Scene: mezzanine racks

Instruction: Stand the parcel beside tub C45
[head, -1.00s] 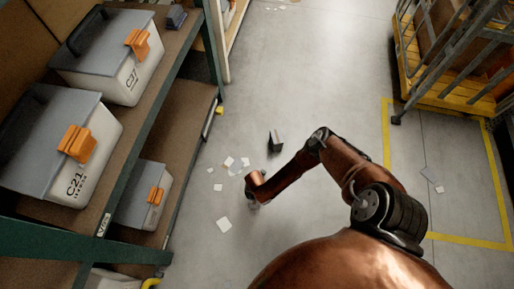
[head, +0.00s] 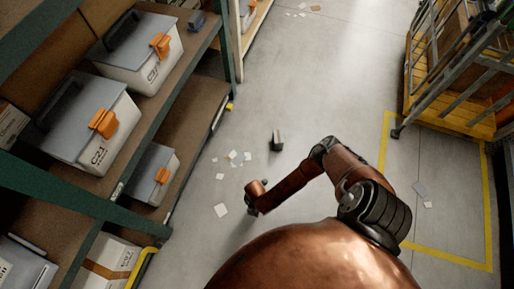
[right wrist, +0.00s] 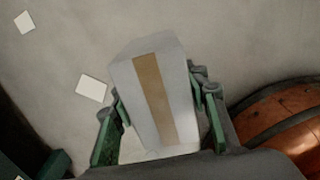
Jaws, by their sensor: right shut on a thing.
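The parcel (right wrist: 155,85) is a pale grey-white box with a brown tape strip, seen in the right wrist view. My right gripper (right wrist: 157,105) is shut on it, with green fingers on both sides. In the head view my right arm reaches over the aisle floor; the parcel cannot be made out there. No label reading C45 is legible. Grey-lidded tubs with orange latches stand on the rack: one marked C21 (head: 90,135), one behind it (head: 140,60), and one on the lower shelf (head: 150,175). My left gripper is not in view.
A taped box (head: 108,262) and another grey-lidded tub (head: 25,265) sit at the lower left. Paper scraps (head: 221,210) and a small dark object (head: 277,140) lie on the floor. A caged yellow cart (head: 450,105) stands at right. The middle aisle is mostly clear.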

